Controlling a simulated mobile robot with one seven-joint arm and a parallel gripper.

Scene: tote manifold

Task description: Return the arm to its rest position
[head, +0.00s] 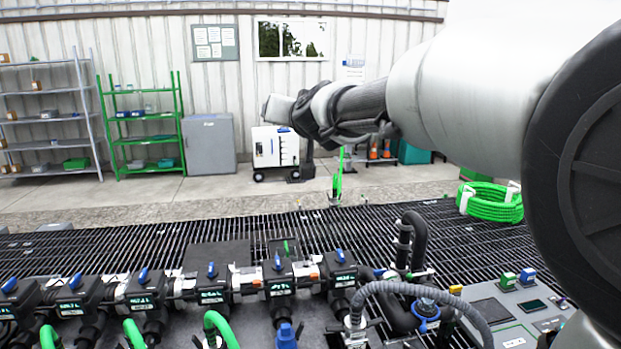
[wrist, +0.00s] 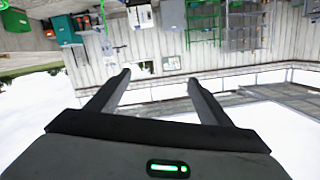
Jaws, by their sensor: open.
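My arm reaches in from the right of the head view, roughly level above the floor grating. Its dark wrist and the pale end of my gripper (head: 277,108) point left, in front of the far wall. In the wrist view my gripper (wrist: 157,78) shows two dark fingers spread wide apart with nothing between them. That view is upside down and looks toward the wall, the window and the shelves. In the head view the fingertips are not clearly seen.
A manifold with several blue-handled valves (head: 211,270) and green hoses runs along the front. A grey corrugated hose (head: 415,288) and a control panel (head: 510,312) are at the right. A coiled green hose (head: 492,203) lies beyond. Green shelves (head: 143,125) and a grey cabinet (head: 209,145) stand by the wall.

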